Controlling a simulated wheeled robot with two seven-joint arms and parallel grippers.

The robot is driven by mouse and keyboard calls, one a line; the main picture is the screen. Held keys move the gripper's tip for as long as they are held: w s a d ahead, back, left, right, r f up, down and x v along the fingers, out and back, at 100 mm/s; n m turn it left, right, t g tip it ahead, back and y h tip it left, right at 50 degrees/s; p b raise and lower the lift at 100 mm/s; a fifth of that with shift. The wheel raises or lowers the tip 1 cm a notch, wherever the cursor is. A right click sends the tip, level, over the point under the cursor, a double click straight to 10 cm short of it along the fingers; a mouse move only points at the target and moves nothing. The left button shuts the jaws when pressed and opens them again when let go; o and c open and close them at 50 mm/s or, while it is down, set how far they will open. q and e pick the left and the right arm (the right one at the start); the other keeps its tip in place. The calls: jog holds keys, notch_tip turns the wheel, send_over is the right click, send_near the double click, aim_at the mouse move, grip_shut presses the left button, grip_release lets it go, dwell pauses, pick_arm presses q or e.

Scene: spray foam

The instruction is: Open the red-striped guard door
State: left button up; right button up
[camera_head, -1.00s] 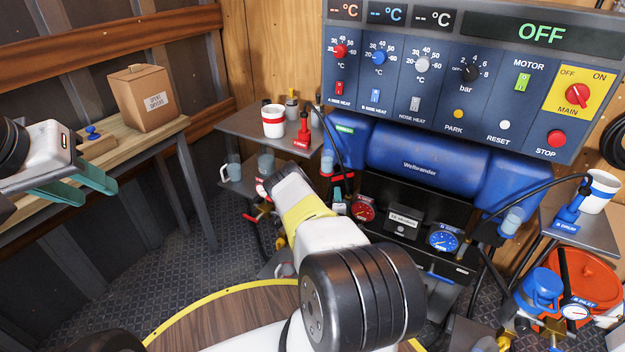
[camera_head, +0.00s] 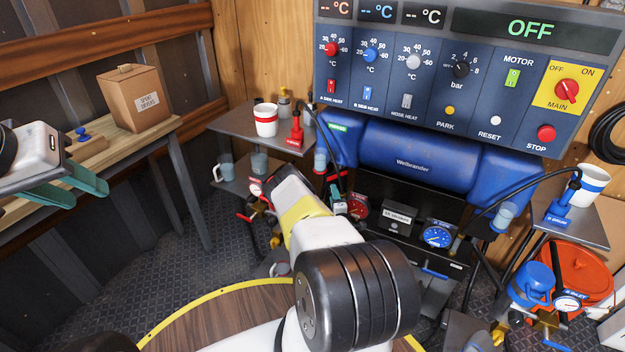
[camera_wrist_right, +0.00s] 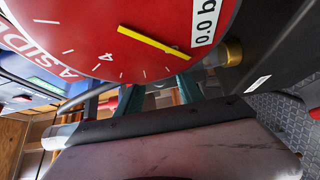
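I cannot clearly pick out the red-striped guard door; my right arm covers part of the machine's lower left front. My right gripper (camera_head: 339,196) is mostly hidden behind its own wrist, with a teal finger showing beside the red gauge (camera_head: 357,208). In the right wrist view, the gripper's teal fingers (camera_wrist_right: 158,96) stand apart below the large red gauge face (camera_wrist_right: 140,38). Small red parts (camera_wrist_right: 163,99) show behind them, and no clear hold is visible. My left gripper (camera_head: 78,188) is open and empty beside the wooden bench.
The blue machine (camera_head: 415,160) stands under a control panel (camera_head: 440,85) reading OFF. A side shelf (camera_head: 235,122) holds a cup and a red pump bottle. The bench (camera_head: 165,130) with a cardboard box (camera_head: 136,98) is at left. Hoses and a red bucket (camera_head: 585,270) are at right.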

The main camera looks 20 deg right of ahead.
jog(key=v, duration=0.7)
jog(key=shift+s, duration=0.35)
jog(key=shift+a, duration=0.1)
